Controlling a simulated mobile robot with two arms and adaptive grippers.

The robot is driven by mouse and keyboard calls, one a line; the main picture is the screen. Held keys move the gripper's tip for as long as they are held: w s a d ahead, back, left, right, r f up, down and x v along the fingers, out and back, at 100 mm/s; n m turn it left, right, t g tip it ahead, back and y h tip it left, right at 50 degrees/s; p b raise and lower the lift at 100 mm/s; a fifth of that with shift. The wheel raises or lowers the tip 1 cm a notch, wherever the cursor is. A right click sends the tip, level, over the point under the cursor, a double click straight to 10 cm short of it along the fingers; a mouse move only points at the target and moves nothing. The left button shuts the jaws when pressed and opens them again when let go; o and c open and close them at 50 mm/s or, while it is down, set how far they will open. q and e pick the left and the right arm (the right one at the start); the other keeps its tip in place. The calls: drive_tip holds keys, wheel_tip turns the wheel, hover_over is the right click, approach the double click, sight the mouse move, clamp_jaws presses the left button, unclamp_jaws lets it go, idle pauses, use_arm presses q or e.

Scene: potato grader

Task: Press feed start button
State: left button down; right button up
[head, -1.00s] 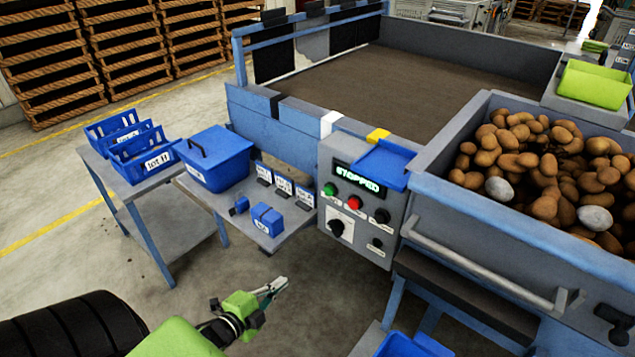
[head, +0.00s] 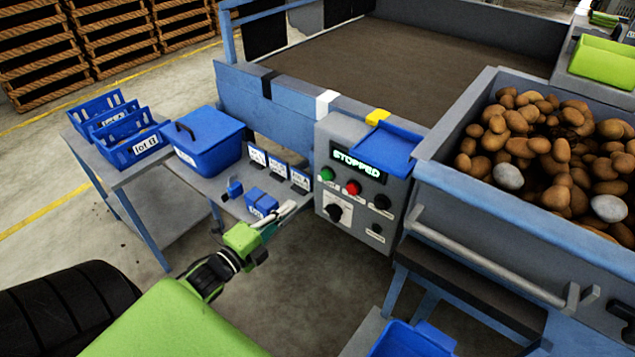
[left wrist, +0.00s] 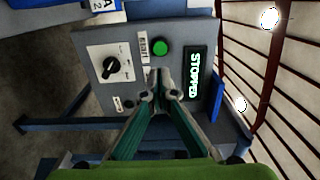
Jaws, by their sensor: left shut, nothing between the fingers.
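The green feed start button (head: 327,174) sits on the grey control panel (head: 333,232), below a display (head: 358,161) that reads STOPPED. The green button also shows in the left wrist view (left wrist: 161,47), beyond my fingertips, with the display (left wrist: 194,75) to its right. My left gripper (head: 290,208) is shut and empty, left of the panel and lower than the button in the head view. In the left wrist view its fingertips (left wrist: 159,77) point toward the panel, apart from the green button as far as I can tell. My right gripper is not in view.
A red button (head: 353,188), a black knob (head: 381,202) and a rotary switch (head: 334,212) share the panel. A side shelf holds small blue boxes (head: 262,203) and a lidded blue bin (head: 207,143). A potato hopper (head: 470,197) stands right.

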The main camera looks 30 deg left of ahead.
sight(324, 177)
use_arm(q)
drive_tip(key=w, duration=0.8)
drive_tip(key=w+d, duration=0.1)
drive_tip(key=w, duration=0.3)
drive_tip(key=shift+w, duration=0.15)
